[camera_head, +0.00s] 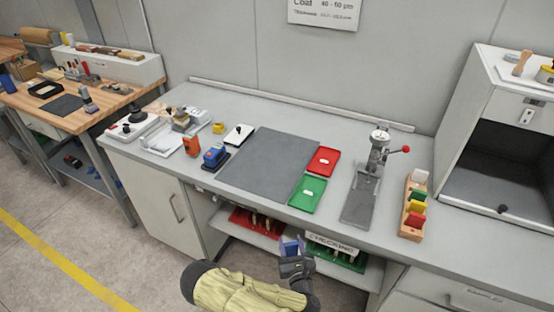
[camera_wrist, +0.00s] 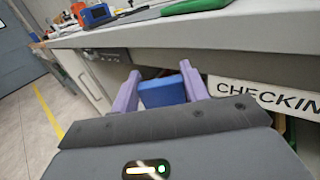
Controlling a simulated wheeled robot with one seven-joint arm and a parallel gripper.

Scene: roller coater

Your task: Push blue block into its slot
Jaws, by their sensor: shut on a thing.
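My gripper (camera_head: 291,246) is in front of the workbench, below its top, near the lower shelf. In the wrist view its two purple fingers (camera_wrist: 163,90) are shut on a blue block (camera_wrist: 163,93), one finger on each side. The block is also visible in the head view (camera_head: 290,249), small and partly covered by the gripper. A wooden rack (camera_head: 404,231) stands on the bench's right part, well up and right of my gripper. It holds white, green, yellow and red pieces upright. I cannot tell which slot in it is the blue one.
The bench edge (camera_head: 262,203) and shelf trays, with a "CHECKING" sign (camera_head: 332,244), are close to my gripper. A press stand (camera_head: 362,195) is left of the rack; a grey cabinet (camera_head: 500,135) is right. Red (camera_head: 323,161) and green (camera_head: 307,194) trays and a dark mat (camera_head: 268,162) lie mid-bench.

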